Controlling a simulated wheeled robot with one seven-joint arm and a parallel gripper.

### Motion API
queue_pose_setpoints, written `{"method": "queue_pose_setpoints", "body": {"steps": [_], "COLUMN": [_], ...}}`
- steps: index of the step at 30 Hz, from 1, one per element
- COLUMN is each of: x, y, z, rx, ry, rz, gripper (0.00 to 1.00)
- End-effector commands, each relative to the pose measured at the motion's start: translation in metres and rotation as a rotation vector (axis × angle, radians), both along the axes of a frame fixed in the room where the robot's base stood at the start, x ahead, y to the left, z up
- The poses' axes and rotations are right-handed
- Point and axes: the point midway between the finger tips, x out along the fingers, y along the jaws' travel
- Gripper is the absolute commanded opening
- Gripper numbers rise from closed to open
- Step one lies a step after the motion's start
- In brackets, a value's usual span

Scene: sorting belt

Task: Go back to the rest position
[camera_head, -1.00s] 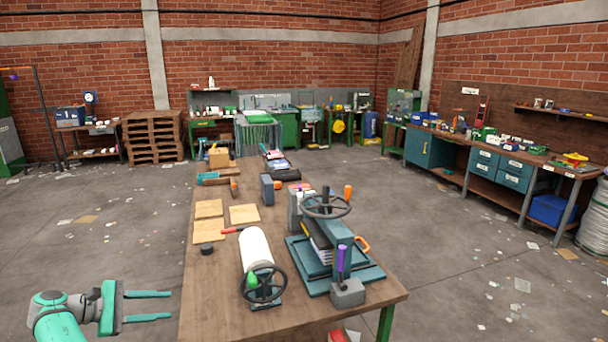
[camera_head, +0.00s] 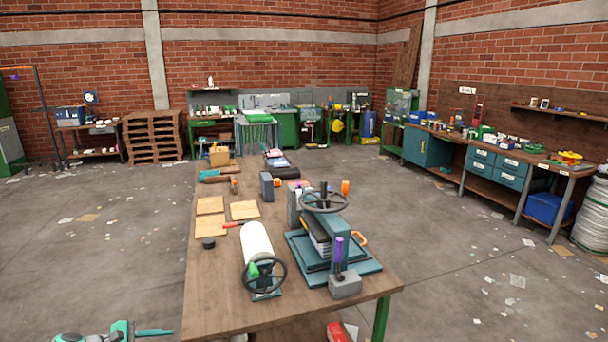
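My gripper (camera_head: 150,334) shows at the bottom edge, left of the near end of the wooden workbench (camera_head: 215,320). Only one teal finger and part of the teal and grey wrist are in view. The other finger is cut off by the frame's lower edge, so the gap between the fingers is hidden. I see nothing held on the visible finger. It is apart from the bench.
On the bench stand a teal press with a handwheel (camera_head: 326,200), a white roller with a wheel (camera_head: 257,245), several wooden plates (camera_head: 211,205) and a black puck (camera_head: 208,243). The concrete floor left of the bench (camera_head: 100,250) is open, with scattered paper scraps.

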Motion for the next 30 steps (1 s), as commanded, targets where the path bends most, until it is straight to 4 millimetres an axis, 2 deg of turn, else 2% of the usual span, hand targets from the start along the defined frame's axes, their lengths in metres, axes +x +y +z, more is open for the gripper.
{"method": "queue_pose_setpoints", "body": {"steps": [1,5,9,15,21,25,30], "x": [-0.006,-0.023,-0.049,-0.093,-0.147,-0.181,-0.223], "y": [-0.001,0.001,-0.002,-0.010,-0.018,-0.026,-0.043], "z": [-0.025,-0.091,-0.161,-0.243,-0.304,-0.332,-0.354], "rx": [0.023,0.116,0.242,0.435,0.637,0.771,0.941], "ry": [0.017,0.056,0.099,0.147,0.178,0.184,0.171], "rz": [0.015,0.058,0.087,0.096,0.073,0.040,-0.021], "gripper": [0.36,0.36,0.36,0.36,0.36,0.36,0.36]}}
